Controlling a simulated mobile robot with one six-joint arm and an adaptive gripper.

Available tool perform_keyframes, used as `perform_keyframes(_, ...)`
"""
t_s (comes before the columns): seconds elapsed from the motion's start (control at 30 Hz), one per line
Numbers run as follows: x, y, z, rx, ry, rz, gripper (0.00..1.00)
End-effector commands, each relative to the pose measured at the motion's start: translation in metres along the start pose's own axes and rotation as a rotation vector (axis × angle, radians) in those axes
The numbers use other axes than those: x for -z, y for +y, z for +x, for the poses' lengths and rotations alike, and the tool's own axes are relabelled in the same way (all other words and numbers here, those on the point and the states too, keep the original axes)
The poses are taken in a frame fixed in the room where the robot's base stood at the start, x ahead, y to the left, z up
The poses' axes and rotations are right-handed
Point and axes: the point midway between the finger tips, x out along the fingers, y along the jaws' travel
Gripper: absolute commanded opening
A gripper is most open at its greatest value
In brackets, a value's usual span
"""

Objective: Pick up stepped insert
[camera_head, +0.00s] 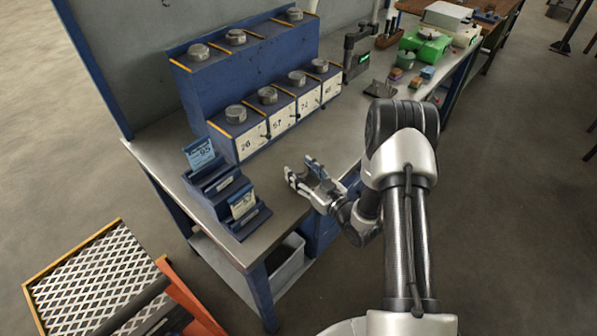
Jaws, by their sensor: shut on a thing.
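My gripper (304,174) is above the grey bench top (285,205), in front of the blue rack. It is shut on a small piece, taken as the stepped insert. That piece is mostly hidden by the fingers, and its steps cannot be made out. The blue two-tier rack (215,82) carries several round metal pieces, such as one on the lower tier (236,114) and one on the upper tier (198,52). The upper tier has a wider gap between its middle and far right pieces. The lower tier has white number labels.
A blue stepped card holder (222,186) stands at the bench's front left. A dark scale-like device (356,58), a green machine (425,45) and small coloured blocks (395,74) are further back. A mesh-topped cart (90,280) stands lower left. Bench top around my gripper is clear.

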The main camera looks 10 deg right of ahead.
Motion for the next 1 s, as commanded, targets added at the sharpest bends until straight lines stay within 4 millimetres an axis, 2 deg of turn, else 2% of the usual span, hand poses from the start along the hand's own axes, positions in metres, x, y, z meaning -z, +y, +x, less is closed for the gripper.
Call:
perform_keyframes(0.07,0.000,0.000,0.000,0.000,0.000,0.000,0.40)
perform_keyframes(0.6,0.000,0.000,0.000,0.000,0.000,0.000,0.04)
perform_keyframes(0.87,0.002,0.000,0.000,0.000,0.004,-0.002,0.04)
perform_keyframes(1.0,0.011,0.001,0.000,0.000,0.005,-0.002,0.04)
